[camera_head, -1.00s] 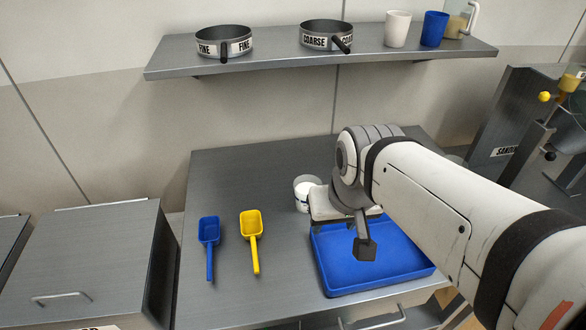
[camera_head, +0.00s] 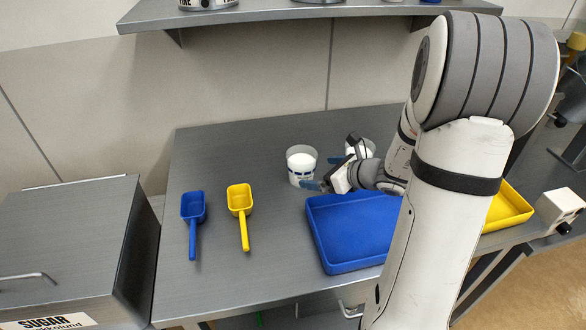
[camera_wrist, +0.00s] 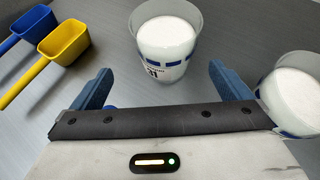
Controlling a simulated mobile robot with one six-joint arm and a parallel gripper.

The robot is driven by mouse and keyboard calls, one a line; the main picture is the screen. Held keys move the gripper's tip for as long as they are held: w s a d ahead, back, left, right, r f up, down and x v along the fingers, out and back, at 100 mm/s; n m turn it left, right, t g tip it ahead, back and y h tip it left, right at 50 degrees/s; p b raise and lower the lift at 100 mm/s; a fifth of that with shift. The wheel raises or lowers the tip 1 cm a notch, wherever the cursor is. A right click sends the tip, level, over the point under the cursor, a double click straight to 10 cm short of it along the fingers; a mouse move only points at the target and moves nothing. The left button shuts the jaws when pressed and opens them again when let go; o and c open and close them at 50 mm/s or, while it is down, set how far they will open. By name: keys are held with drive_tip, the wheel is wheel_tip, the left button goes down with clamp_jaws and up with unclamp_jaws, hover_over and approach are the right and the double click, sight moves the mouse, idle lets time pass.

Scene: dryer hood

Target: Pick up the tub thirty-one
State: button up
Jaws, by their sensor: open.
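A clear tub of white powder with blue marks, the tub thirty-one (camera_wrist: 165,42), stands upright on the steel table in the wrist view. Its label reads what looks like 31. In the head view this tub (camera_head: 301,166) is just left of my gripper (camera_head: 335,170). In the wrist view my gripper (camera_wrist: 160,88) is open, its two blue fingers apart. The tub is ahead of the fingertips, lined up with the gap and not held.
A blue tray (camera_head: 345,235) lies in front of the tubs, partly hidden by my arm. A blue scoop (camera_head: 193,207) and a yellow scoop (camera_head: 239,199) lie at left. A yellow tray (camera_head: 508,207) is at right. A shelf (camera_head: 290,15) overhangs the back wall.

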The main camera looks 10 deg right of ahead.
sight(305, 170)
drive_tip(key=shift+w+d+f, duration=0.1)
drive_tip(key=shift+w+f, duration=0.2)
drive_tip(key=shift+f, duration=0.05)
drive_tip(key=x, duration=0.7)
drive_tip(key=shift+w, duration=0.2)
drive_tip(key=shift+c, duration=0.6)
drive_tip(key=shift+d, duration=0.1)
drive_tip(key=c, duration=1.1)
